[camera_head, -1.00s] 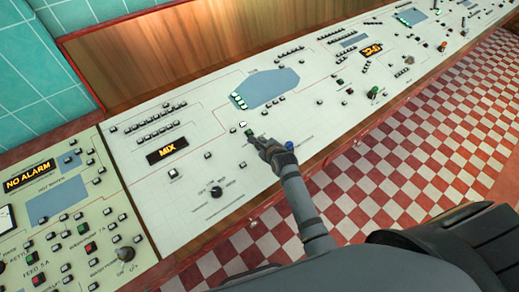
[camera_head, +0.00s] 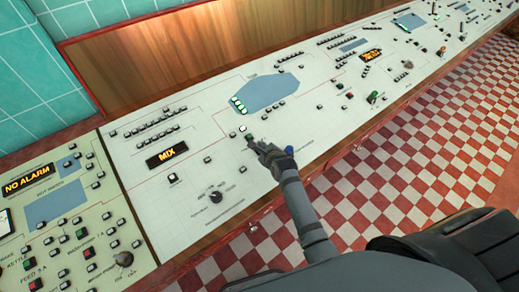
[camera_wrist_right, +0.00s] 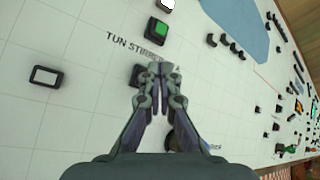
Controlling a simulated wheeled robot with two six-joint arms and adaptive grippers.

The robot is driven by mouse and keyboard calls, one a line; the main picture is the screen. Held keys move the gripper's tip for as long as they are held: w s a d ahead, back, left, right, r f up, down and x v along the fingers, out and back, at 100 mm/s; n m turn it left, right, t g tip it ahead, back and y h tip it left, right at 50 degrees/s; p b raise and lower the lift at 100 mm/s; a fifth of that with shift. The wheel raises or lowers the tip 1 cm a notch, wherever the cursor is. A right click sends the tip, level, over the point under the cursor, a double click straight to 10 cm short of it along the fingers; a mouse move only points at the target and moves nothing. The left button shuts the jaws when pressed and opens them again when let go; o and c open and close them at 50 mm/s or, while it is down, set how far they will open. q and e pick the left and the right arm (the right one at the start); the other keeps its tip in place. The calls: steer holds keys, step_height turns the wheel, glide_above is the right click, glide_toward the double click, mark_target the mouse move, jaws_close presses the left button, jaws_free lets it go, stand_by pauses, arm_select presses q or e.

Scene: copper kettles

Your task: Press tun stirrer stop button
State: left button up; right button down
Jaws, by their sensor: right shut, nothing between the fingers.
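Contact cannot be told. In the head view my right gripper (camera_head: 253,144) is low over the white panel. My left gripper is not in view.
A blue knob (camera_head: 289,150) stands close to my right gripper. A lit white button (camera_head: 242,128) and a blue-grey tun shape (camera_head: 268,92) lie beyond it. A rectangular button (camera_wrist_right: 46,76) is left of the fingers.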

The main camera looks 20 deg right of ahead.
steer(key=shift+f, duration=0.15)
stand_by(0.3)
steer(key=shift+f, duration=0.3)
steer(key=shift+w+f+b, duration=0.1)
steer(key=shift+f+b, duration=0.2)
steer(key=shift+f, duration=0.05)
stand_by(0.5)
steer(key=shift+r, duration=0.1)
steer(key=shift+r+p, duration=0.7)
steer(key=shift+p, duration=0.3)
steer(key=r+p, duration=0.2)
steer(key=s+r+p, duration=0.1)
steer(key=r+p, duration=0.2)
steer(key=shift+s+d+p, duration=0.1)
steer(key=shift+d+p, duration=0.1)
steer(key=shift+p, duration=0.15)
steer(key=shift+f, duration=0.1)
